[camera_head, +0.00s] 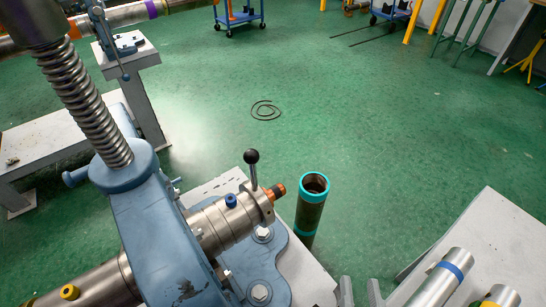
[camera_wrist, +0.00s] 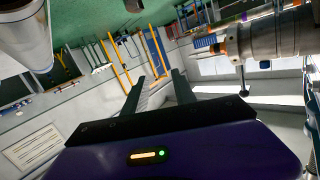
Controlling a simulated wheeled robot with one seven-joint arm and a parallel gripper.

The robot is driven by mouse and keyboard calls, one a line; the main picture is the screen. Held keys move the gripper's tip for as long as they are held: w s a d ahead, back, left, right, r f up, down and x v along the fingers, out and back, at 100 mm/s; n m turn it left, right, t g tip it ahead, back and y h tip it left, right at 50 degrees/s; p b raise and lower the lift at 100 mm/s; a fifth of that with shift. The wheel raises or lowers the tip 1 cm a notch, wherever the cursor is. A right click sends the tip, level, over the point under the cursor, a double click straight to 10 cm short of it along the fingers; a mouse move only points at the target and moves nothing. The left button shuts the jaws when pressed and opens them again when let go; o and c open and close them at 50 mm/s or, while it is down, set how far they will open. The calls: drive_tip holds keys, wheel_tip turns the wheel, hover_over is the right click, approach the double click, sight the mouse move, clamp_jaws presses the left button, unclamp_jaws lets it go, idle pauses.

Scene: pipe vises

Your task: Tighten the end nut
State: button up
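A metal pipe assembly (camera_head: 222,222) sits in the blue pipe vise (camera_head: 160,225) at lower left in the head view. Its right end carries a copper-coloured threaded end piece (camera_head: 276,191), which seems to be the end nut; I cannot be sure. A lever with a black ball knob (camera_head: 251,157) stands up beside that end.
An upright dark pipe with a teal rim (camera_head: 313,190) stands just right of the end piece. Pipes with blue and yellow bands (camera_head: 440,280) lie at lower right by a pale table (camera_head: 487,215).

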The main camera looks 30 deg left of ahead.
sight(254, 171)
drive_tip(key=w+a+r+n+g+y, duration=0.1)
drive_tip(key=a+r+n+y, duration=0.1)
drive_tip(key=a+r, duration=0.2)
drive_tip(key=w+a+r+n+g+y, duration=0.1)
drive_tip(key=a+r+n+g+y, duration=0.1)
drive_tip(key=a, duration=0.7)
drive_tip(key=w+a+r+n+g+y+b, duration=0.1)
drive_tip(key=a+r+n+y, duration=0.2)
drive_tip(key=a+r, duration=0.2)
drive_tip(key=shift+a+r+g+y, duration=0.2)
drive_tip(key=shift+a, duration=0.3)
drive_tip(key=shift+a+r+g+y, duration=0.2)
drive_tip(key=shift+a, duration=0.3)
drive_tip(key=p+x, duration=0.1)
drive_tip(key=x, duration=0.6)
drive_tip(key=shift+w+a, duration=0.1)
drive_tip(key=shift+a, duration=0.05)
drive_tip(key=shift+c, duration=0.3)
clamp_jaws()
